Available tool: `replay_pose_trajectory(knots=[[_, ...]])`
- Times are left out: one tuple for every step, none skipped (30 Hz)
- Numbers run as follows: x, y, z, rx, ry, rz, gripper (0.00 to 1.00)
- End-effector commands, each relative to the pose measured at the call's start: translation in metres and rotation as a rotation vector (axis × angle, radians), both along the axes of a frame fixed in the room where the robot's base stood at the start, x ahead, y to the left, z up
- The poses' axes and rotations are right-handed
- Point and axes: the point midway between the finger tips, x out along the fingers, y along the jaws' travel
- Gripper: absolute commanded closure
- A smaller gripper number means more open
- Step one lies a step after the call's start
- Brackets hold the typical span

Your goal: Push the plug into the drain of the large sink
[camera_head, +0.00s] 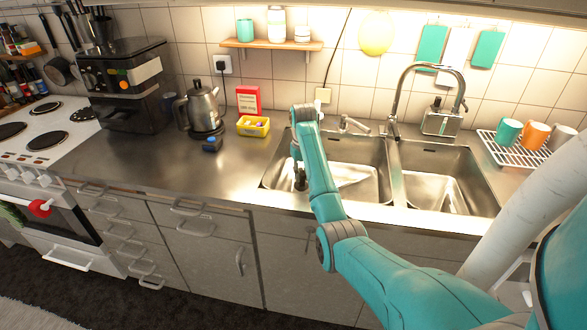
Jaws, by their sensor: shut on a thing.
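The large sink (366,153) is the left steel basin in the counter. My teal arm crosses in front of its left part. My gripper (300,184) points down inside the left side of this basin. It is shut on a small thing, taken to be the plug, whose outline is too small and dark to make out. The drain of this sink cannot be made out behind my arm and gripper.
A smaller basin (445,186) lies to the right, with a tall faucet (397,92) between the two. A kettle (201,107), a yellow tub (253,126) and a small blue item (211,144) stand left. A rack (512,152) with mugs is right.

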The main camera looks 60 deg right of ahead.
Motion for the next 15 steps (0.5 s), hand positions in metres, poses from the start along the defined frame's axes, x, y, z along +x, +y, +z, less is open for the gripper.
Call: replay_pose_trajectory(knots=[[-0.0008, 0.0004, -0.0014, 0.0, 0.0, 0.012, 1.0], [-0.0011, 0.0006, -0.0019, 0.0, 0.0, 0.019, 1.0], [-0.0012, 0.001, -0.0023, 0.0, 0.0, 0.028, 1.0], [-0.0012, 0.0011, -0.0025, 0.0, 0.0, 0.032, 1.0], [-0.0012, 0.0012, -0.0027, 0.0, 0.0, 0.035, 1.0], [-0.0012, 0.0014, -0.0028, 0.0, 0.0, 0.038, 1.0], [-0.0011, 0.0015, -0.0028, 0.0, 0.0, 0.039, 1.0], [-0.0011, 0.0015, -0.0029, 0.0, 0.0, 0.039, 1.0], [-0.0011, 0.0015, -0.0028, 0.0, 0.0, 0.039, 1.0], [-0.0011, 0.0015, -0.0028, 0.0, 0.0, 0.039, 1.0], [-0.001, 0.0016, -0.0028, 0.0, 0.0, 0.039, 1.0], [-0.0009, 0.0015, -0.0028, 0.0, 0.0, 0.039, 1.0], [-0.0009, 0.0015, -0.0029, 0.0, 0.0, 0.039, 1.0], [-0.0009, 0.0016, -0.0028, 0.0, 0.0, 0.039, 1.0], [-0.0009, 0.0017, -0.0028, 0.0, 0.0, 0.039, 1.0]])
